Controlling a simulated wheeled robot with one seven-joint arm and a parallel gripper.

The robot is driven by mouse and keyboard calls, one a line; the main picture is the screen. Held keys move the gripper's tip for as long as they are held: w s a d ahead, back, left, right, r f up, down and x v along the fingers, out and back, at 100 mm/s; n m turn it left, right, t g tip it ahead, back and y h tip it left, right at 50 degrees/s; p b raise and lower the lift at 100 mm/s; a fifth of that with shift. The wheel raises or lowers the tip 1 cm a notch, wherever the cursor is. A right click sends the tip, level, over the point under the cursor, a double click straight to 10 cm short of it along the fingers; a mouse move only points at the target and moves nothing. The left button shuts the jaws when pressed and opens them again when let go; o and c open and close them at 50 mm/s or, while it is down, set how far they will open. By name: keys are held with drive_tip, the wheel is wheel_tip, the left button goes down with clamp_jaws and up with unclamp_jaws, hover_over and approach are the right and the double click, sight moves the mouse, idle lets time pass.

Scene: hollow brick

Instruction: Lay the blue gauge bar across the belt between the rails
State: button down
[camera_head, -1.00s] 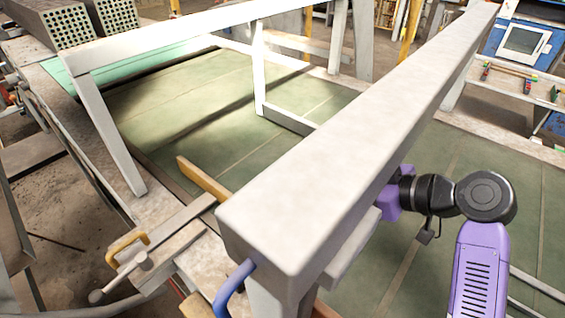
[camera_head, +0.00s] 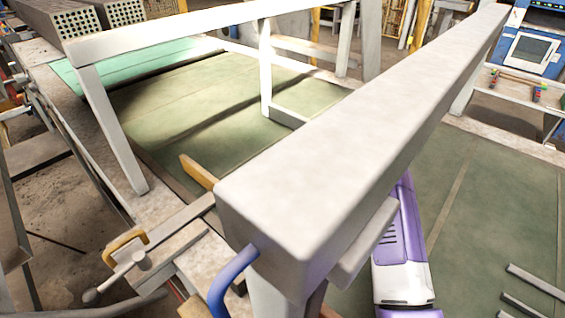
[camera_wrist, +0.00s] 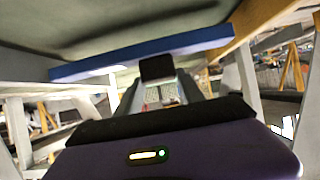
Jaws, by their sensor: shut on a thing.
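The blue gauge bar (camera_wrist: 200,41) runs slantwise across the upper part of the wrist view, its left end lower than its right. My gripper (camera_wrist: 157,70) is shut on it near the middle; a dark fingertip pad covers part of the bar. The grey-green belt surface (camera_wrist: 120,22) fills the picture beyond the bar; I cannot tell whether they touch. In the head view, the green belt (camera_head: 215,112) lies beneath white beams, and neither my gripper nor the bar shows. The thick near beam (camera_head: 340,150) hides them, with part of my purple arm visible beside it.
A second white beam (camera_head: 190,36) on legs crosses the far left. A yellow bar end (camera_head: 198,171) sticks out by the near beam, and a blue curved handle (camera_head: 230,282) is at its end. Hollow bricks (camera_head: 90,27) stand at the back left. The belt's right part (camera_head: 500,210) is mostly clear.

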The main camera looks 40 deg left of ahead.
drive_tip(key=shift+f+b, duration=0.55)
drive_tip(key=shift+f, duration=1.05)
drive_tip(key=shift+f, duration=0.15)
drive_tip(key=c, duration=0.7)
unclamp_jaws()
drive_tip(key=shift+r, duration=0.2)
drive_tip(key=shift+p+v, duration=3)
drive_tip(key=shift+v, duration=3)
drive_tip(key=shift+f, duration=0.15)
